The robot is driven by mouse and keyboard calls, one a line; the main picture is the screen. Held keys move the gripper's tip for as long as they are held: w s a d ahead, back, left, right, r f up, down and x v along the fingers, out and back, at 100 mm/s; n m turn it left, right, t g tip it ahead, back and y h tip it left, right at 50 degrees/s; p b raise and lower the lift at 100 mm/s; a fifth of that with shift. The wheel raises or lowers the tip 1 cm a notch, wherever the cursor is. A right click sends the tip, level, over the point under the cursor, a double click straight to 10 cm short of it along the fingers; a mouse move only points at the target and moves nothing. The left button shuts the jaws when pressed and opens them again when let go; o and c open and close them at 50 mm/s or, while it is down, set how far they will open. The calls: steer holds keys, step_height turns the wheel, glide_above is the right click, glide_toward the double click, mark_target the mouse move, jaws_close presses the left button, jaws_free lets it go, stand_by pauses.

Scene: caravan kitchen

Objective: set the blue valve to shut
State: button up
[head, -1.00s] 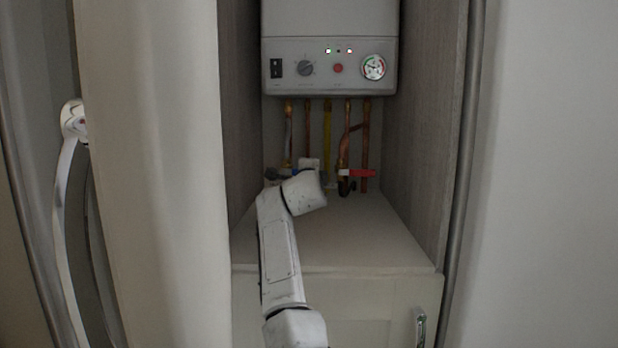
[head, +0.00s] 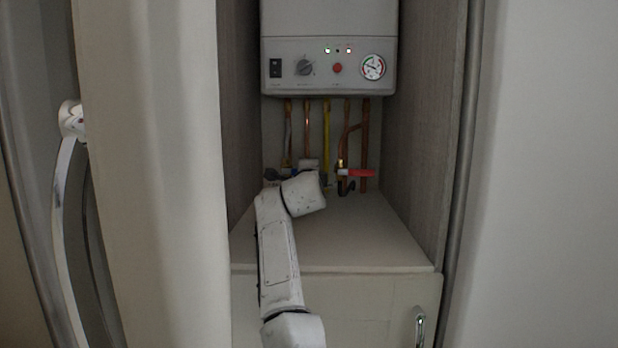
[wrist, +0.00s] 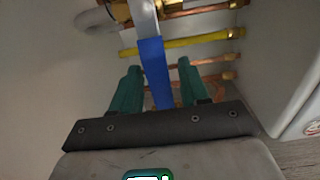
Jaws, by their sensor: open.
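The blue valve's lever (wrist: 154,72) shows in the wrist view as a flat blue handle on a pale metal stem, by a brass fitting on a copper pipe. My gripper (wrist: 159,66) has two green fingers, spread apart, one on each side of the blue lever. I see a gap on the right side; contact on the left is hard to tell. In the head view my arm covers most of the blue valve, and my gripper's fingers are hidden there.
A red valve handle (head: 357,173) sits on the pipes just right of my wrist. Copper pipes and a yellow pipe (head: 327,137) run down from the boiler (head: 329,66). Cupboard walls close in on both sides. The shelf (head: 345,240) is bare at the right.

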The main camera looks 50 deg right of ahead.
steer(key=p+v, duration=0.1)
steer(key=v, duration=0.9)
steer(key=shift+s+a+f, duration=0.1)
stand_by(0.5)
